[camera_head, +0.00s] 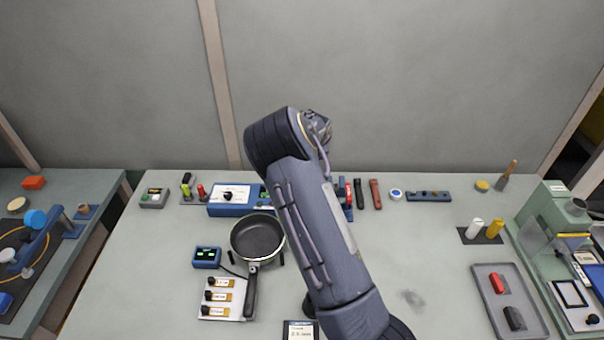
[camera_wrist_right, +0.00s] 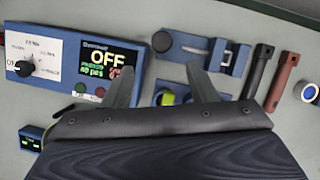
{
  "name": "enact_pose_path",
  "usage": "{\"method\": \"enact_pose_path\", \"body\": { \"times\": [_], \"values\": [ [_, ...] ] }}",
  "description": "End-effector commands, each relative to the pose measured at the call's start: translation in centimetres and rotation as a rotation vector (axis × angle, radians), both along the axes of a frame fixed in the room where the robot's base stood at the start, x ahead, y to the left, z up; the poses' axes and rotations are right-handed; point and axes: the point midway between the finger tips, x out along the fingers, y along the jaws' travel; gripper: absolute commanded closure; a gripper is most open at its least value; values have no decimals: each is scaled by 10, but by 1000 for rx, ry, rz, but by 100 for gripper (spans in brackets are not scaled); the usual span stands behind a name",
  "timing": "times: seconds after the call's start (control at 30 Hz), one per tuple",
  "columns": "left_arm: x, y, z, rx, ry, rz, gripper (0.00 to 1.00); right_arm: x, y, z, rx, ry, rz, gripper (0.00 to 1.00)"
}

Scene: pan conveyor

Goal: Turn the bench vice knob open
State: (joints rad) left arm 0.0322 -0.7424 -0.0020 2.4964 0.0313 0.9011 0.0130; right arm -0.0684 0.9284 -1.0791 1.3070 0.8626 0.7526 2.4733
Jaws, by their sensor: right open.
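A small dark round end (camera_wrist_right: 166,98) and a yellow-green piece show between the fingers. My left gripper is not in view.
A blue control box (camera_wrist_right: 75,55) with a dial and an OFF display is left of the fingers. Dark and red-brown handles (camera_wrist_right: 283,80) lie to the right. A frying pan (camera_head: 257,238) sits on the bench.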

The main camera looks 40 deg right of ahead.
Motion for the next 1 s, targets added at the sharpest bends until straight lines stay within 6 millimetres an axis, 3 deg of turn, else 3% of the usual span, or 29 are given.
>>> {"method": "enact_pose_path", "body": {
  "times": [0.17, 0.6, 1.0],
  "values": [
    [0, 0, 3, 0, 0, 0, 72, 10, -5, -11, -10, -3, -53, 48],
    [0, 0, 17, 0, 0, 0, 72, 31, -15, -69, -8, -3, -50, 48],
    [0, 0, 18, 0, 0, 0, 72, 34, -16, -76, -7, -5, -50, 50]
  ]
}}
